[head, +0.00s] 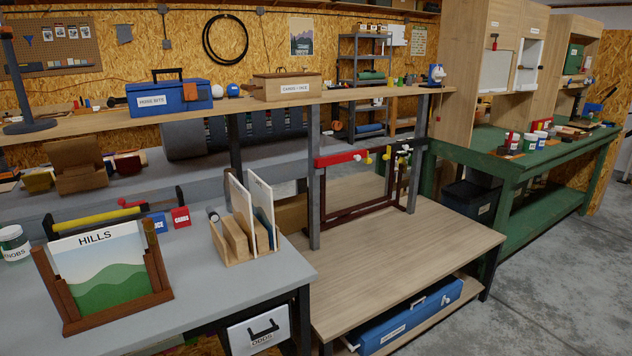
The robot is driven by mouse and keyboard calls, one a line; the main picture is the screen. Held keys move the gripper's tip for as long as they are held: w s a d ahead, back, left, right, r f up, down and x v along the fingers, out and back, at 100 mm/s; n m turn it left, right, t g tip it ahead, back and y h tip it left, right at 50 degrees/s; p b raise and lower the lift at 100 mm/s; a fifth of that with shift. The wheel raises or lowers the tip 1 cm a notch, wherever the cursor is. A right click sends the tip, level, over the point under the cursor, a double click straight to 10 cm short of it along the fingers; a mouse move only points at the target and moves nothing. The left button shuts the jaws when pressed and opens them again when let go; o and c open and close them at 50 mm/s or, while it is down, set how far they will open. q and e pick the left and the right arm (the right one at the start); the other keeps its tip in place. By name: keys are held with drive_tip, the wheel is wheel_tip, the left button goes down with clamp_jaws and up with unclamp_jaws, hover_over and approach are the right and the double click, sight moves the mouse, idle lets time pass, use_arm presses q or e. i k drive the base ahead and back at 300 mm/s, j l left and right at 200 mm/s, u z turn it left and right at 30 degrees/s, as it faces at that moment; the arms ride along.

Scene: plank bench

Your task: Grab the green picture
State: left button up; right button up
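The green picture (105,279) is a board headed "HILLS" with green hills under a pale sky. It stands slightly tilted in a brown wooden holder (49,295) on the grey bench at the lower left. The holder's side posts and bottom rail overlap its edges. A light wooden rack (236,243) to its right holds upright white-edged boards, whose faces are mostly turned away. A poster with green shapes (301,36) hangs on the far wall. Neither of my grippers shows in the head view.
A yellow bar with black ends (97,218) lies behind the picture. A "KNOBS" jar (14,244) stands left; small blue (157,223) and red (181,216) boxes stand behind right. The grey bench (205,285) is clear between holder and rack. A raised shelf (80,128) spans behind.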

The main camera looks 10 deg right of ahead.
sight(101, 269)
drive_tip(key=i+j+z, duration=0.15)
drive_tip(key=j+z, duration=0.2)
drive_tip(key=j, duration=0.8)
drive_tip(key=j+z, duration=0.35)
drive_tip(key=j, duration=0.8)
